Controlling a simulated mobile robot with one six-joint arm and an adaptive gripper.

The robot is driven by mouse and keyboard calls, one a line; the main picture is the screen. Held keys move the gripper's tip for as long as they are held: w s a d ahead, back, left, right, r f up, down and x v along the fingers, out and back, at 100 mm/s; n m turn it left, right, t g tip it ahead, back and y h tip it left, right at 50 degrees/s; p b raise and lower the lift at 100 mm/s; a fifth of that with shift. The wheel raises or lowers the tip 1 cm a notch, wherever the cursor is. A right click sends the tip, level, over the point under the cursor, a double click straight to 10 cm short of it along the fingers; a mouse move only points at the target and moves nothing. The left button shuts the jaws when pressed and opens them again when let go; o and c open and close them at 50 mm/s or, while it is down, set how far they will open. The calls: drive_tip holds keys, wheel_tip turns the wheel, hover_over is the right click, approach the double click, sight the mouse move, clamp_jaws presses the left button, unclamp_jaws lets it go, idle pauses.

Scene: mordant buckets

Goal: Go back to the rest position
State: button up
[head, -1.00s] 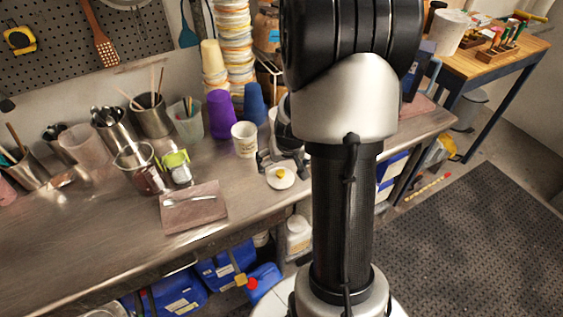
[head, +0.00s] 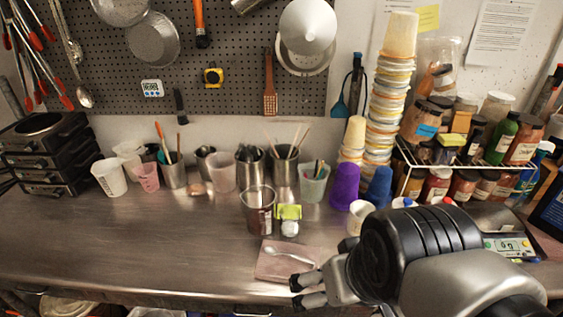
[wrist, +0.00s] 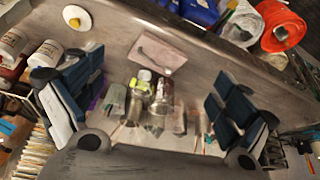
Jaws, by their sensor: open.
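My gripper (head: 304,291) is at the lower right of the head view, pointing left, with its fingers by the right edge of a pinkish mat. In the wrist view its two fingers (wrist: 150,108) are spread wide apart, one at each side. Nothing is held between them. My arm fills the lower right corner of the head view and hides part of the bench there. A spoon (head: 290,252) lies on the mat (head: 270,268). A metal-looking beaker (head: 258,210) and a small jar with a yellow-green clip (head: 289,212) stand behind the mat.
A purple cup (head: 344,186), a blue cup (head: 378,187) and a white cup (head: 360,214) stand near my arm. Tall stacked tubs (head: 387,100) and a jar rack (head: 440,185) rise behind. A scale (head: 507,247) is at the right. The bench's left front (head: 130,250) is clear.

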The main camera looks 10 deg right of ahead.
drive_tip(key=shift+s+a+r, duration=0.1)
drive_tip(key=shift+s+a, duration=0.1)
drive_tip(key=shift+s, duration=0.4)
drive_tip(key=shift+s+a+r, duration=0.1)
drive_tip(key=shift+s+a, duration=0.05)
drive_tip(key=shift+s, duration=0.45)
